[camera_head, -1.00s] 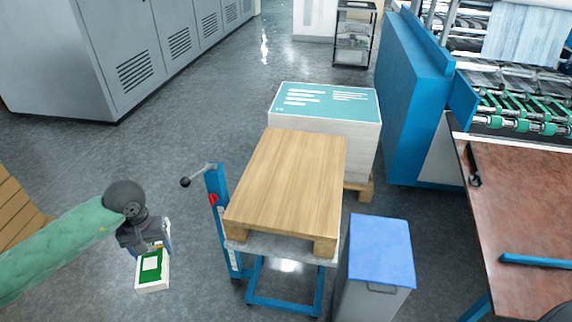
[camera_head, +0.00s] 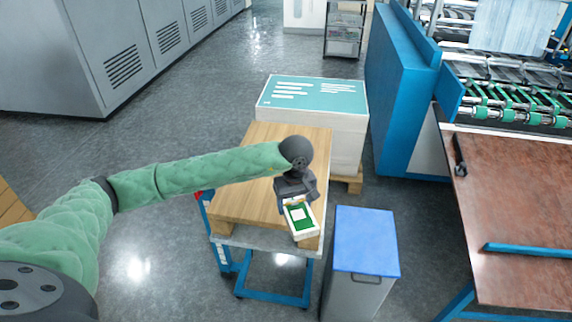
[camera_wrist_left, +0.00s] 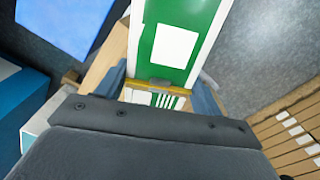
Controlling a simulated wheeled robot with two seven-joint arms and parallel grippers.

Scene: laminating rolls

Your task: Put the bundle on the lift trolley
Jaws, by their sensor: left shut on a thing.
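The bundle (camera_head: 300,217) is a small green and white stack. My left gripper (camera_head: 297,197) is shut on it and holds it over the front right part of the lift trolley's wooden top. In the left wrist view the bundle (camera_wrist_left: 176,45) extends out from between the fingers, with a yellow band across it. The lift trolley (camera_head: 262,239) has a grey platform on a blue frame, with a light wooden board (camera_head: 245,180) on it. I cannot tell whether the bundle touches the board. My right gripper is not in view.
A grey bin with a blue lid (camera_head: 366,240) stands close to the right of the trolley. A pallet stack with a teal top sheet (camera_head: 312,97) stands behind it. A brown table (camera_head: 520,210) is at the right. Grey cabinets (camera_head: 120,50) line the back left.

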